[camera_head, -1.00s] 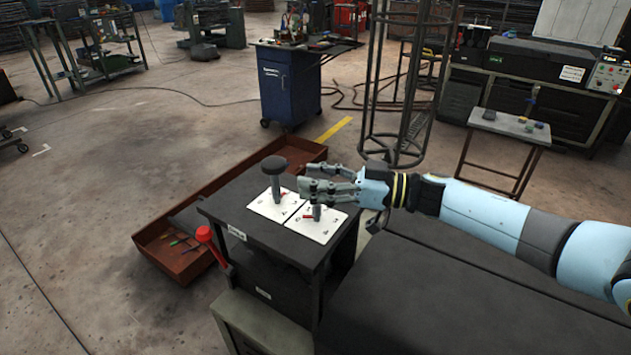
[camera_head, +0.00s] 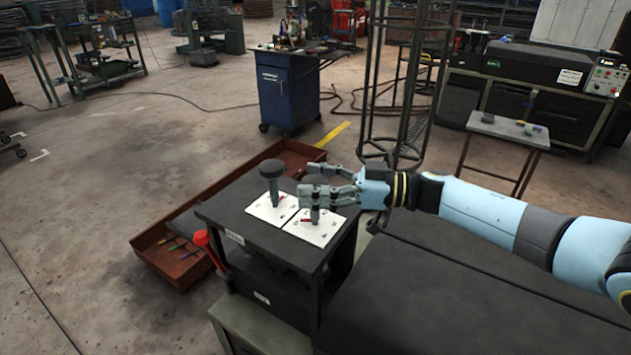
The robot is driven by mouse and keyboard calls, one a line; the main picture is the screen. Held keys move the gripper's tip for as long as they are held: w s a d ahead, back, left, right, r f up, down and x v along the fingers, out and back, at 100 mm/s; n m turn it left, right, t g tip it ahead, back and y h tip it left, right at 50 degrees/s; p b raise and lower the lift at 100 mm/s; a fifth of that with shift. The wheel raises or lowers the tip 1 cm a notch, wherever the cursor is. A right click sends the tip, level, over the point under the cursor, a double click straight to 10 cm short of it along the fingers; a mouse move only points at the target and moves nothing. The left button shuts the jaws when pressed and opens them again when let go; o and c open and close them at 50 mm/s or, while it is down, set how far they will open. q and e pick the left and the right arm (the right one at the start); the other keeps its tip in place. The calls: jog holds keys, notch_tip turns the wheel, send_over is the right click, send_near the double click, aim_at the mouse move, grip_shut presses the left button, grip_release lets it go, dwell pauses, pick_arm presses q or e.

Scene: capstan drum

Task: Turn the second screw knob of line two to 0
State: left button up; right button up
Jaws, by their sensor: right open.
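Two upright screw knobs stand on white dial plates on a small black table. The left knob (camera_head: 271,169) has a dark round top on a grey stem, and its plate (camera_head: 262,212) is mostly clear to see. The right knob's stem (camera_head: 315,214) rises from the other plate (camera_head: 330,231), with a small red pointer at its foot. Its dark top is partly hidden by my right gripper (camera_head: 305,181). The gripper is open, coming from the right, with its fingers around or beside that top; contact cannot be told. The plate markings are too small to read. My left gripper is out of view.
A black table (camera_head: 238,218) carries the plates, with a red-ended lever (camera_head: 201,238) at its left. A rust-brown tray (camera_head: 172,272) with small coloured items lies behind it on the floor. A blue cabinet (camera_head: 287,98) and a wire cage column (camera_head: 398,90) stand farther back.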

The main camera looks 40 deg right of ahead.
jog(key=v, duration=1.2)
dwell(0.4)
